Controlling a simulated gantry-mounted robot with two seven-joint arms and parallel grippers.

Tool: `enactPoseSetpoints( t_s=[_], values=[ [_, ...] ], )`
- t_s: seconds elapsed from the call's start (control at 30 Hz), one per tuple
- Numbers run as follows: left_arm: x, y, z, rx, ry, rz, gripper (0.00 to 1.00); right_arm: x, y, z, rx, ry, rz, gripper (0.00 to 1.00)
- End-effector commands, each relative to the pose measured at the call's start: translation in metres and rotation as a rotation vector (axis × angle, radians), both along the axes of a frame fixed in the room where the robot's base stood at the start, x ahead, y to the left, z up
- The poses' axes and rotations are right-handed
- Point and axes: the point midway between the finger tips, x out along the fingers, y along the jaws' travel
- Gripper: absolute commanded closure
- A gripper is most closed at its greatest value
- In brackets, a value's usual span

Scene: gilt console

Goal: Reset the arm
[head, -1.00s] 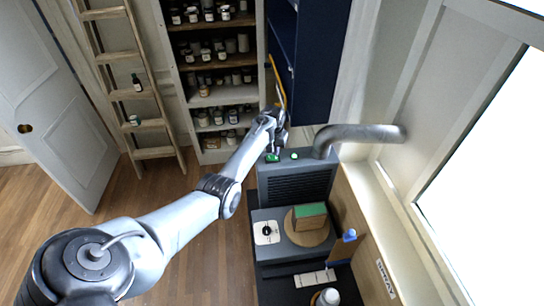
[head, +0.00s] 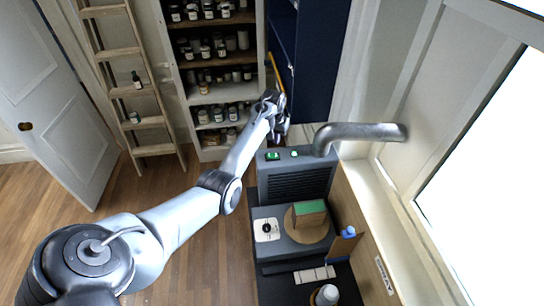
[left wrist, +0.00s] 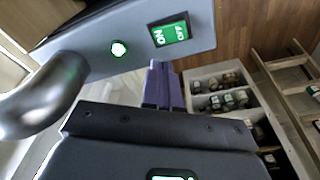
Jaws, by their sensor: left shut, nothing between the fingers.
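My left gripper (head: 281,134) is shut and empty, above and behind the top of a grey machine (head: 297,178) in the head view. Its closed fingers (left wrist: 160,88) show as a dark purple block in the left wrist view. The left wrist view shows the lit switch (left wrist: 169,35) marked ON and OFF, and the glowing button (left wrist: 118,49). The fingers look apart from both. My right gripper is not in view.
A silver pipe (head: 360,131) runs from the machine to the right wall. A dark blue cabinet (head: 314,70) and shelves of jars (head: 215,98) stand behind. A green-topped block (head: 310,214) rests on a round board on the machine. The wooden floor at left is clear.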

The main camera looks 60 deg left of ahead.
Motion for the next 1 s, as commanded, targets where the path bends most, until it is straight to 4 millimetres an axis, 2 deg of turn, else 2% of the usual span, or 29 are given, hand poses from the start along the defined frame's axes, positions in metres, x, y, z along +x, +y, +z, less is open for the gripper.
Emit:
enactPoseSetpoints(
  t_s=[0.37, 0.47, 0.57, 0.67, 0.77, 0.87, 1.0],
  values=[
    [-0.003, -0.004, -0.006, 0.026, 0.01, -0.016, 1.0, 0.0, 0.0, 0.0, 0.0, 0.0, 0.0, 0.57],
    [-0.009, -0.014, -0.016, 0.073, 0.026, -0.052, 1.0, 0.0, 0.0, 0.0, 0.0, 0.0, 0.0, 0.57],
    [-0.019, -0.034, -0.032, 0.141, 0.046, -0.115, 1.0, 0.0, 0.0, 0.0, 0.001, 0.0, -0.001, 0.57],
    [-0.034, -0.07, -0.052, 0.212, 0.061, -0.21, 1.0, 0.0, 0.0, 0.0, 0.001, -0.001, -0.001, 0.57],
    [-0.056, -0.12, -0.073, 0.265, 0.064, -0.325, 1.0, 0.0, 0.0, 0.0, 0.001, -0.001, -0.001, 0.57],
    [-0.086, -0.178, -0.09, 0.289, 0.054, -0.447, 1.0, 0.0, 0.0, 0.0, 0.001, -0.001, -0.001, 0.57],
    [-0.14, -0.265, -0.101, 0.271, 0.017, -0.605, 1.0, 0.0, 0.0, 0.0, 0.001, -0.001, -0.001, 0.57]
  ],
)
